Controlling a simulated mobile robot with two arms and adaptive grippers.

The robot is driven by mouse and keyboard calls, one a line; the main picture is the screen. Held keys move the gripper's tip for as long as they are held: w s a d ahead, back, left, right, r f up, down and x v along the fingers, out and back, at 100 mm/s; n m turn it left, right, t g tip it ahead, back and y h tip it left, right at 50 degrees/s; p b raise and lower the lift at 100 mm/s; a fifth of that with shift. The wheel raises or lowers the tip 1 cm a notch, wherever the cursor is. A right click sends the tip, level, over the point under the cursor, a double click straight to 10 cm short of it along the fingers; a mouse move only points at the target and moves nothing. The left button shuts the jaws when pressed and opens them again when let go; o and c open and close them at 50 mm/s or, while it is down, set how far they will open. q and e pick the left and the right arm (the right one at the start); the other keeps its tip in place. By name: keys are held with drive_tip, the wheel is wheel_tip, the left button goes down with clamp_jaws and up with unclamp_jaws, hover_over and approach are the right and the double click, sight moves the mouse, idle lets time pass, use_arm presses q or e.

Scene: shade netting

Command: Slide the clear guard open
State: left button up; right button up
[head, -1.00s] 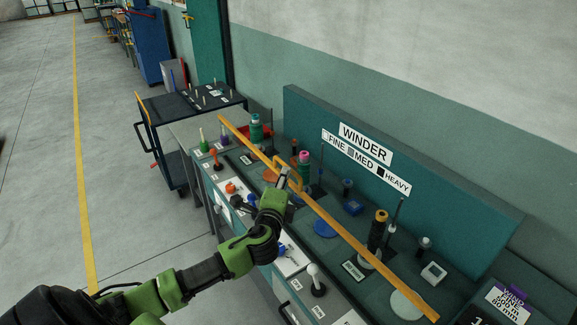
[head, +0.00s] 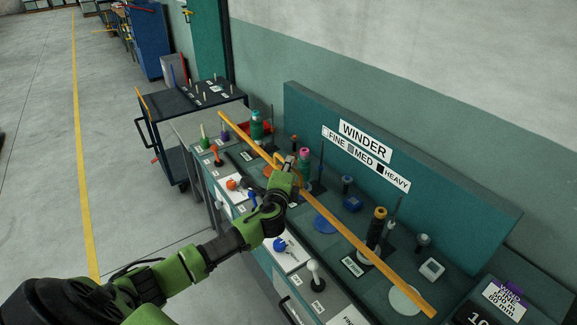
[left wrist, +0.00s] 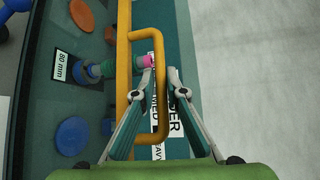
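The clear guard shows mainly by its long orange-yellow edge bar (head: 352,238), which runs diagonally over the winder bench; its transparent panel is hard to make out. In the left wrist view the bar (left wrist: 123,60) stands upright in the picture, with a D-shaped orange handle (left wrist: 161,112) on its right side. My left gripper (head: 286,166) is at the handle in the head view and hides much of it. In the left wrist view its fingertips (left wrist: 160,68) are apart, one on each side of the handle's outer rail, with gaps showing. My right gripper is not in view.
The bench holds spools, knobs and levers, including a white-knobbed lever (head: 314,270) at the front and an orange-topped spool (head: 377,226). A green back panel (head: 440,188) with a WINDER sign (head: 364,141) stands behind. A dark cart (head: 190,107) stands beyond the bench. Floor at left is clear.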

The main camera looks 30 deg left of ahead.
use_arm(q)
drive_tip(key=shift+f, duration=0.1)
clamp_jaws()
wheel_tip(320, 180, down, 17)
drive_tip(key=b, duration=1.5)
drive_tip(key=o, duration=0.7)
unclamp_jaws()
drive_tip(key=shift+c, duration=0.2)
drive_tip(key=shift+r, duration=0.2)
drive_tip(key=v, duration=1.2)
drive_tip(key=shift+f, duration=0.15)
drive_tip(key=shift+s+f, duration=0.1)
